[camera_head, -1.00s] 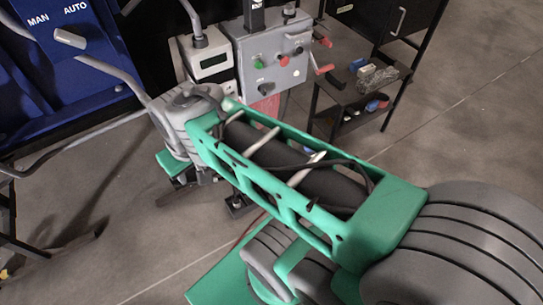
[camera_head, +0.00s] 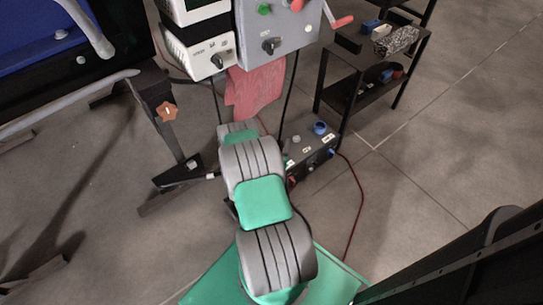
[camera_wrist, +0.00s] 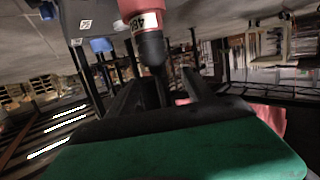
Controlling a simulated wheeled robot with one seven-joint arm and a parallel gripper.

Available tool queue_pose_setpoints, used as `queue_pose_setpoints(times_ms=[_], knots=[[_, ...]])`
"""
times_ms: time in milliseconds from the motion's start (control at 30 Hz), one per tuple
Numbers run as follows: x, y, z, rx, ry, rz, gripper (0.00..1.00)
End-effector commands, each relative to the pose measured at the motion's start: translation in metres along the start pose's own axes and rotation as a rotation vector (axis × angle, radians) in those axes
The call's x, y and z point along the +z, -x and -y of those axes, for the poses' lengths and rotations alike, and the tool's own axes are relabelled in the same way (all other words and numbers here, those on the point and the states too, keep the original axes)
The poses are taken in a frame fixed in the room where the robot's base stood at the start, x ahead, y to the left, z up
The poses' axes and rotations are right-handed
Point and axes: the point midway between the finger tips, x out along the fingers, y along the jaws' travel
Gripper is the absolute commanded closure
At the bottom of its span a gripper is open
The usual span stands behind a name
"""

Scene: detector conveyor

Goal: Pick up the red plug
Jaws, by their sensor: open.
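The red plug (camera_wrist: 146,22) shows large at the top of the wrist view, with a white label and a black end. My gripper (camera_wrist: 160,88) is open below it in that view, with a dark finger on each side. The plug's black end reaches down towards the gap between the fingers. I cannot tell whether it is between them or touching them. In the head view, a dark box (camera_head: 313,158) with a blue knob stands on the floor beyond my arm. A small red bit at its near left side (camera_head: 292,182) may be the plug. My arm hides the gripper there.
A blue plug (camera_wrist: 101,45) is close to the left of the red one. A red cable (camera_head: 358,205) runs over the floor. A black shelf (camera_head: 350,90) stands behind the box. A control panel (camera_head: 280,28) and a red cloth (camera_head: 252,90) are above.

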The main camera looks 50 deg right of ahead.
Motion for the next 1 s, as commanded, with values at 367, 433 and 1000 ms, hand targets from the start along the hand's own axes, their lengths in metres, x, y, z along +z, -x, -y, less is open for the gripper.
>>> queue_pose_setpoints(times_ms=[367, 433, 1000], knots=[[0.058, -0.007, -0.015, -0.067, 0.009, -0.014, 0.39], [0.059, -0.013, -0.015, -0.067, 0.009, -0.013, 0.39], [0.056, -0.060, -0.007, -0.071, 0.012, -0.011, 0.39]])
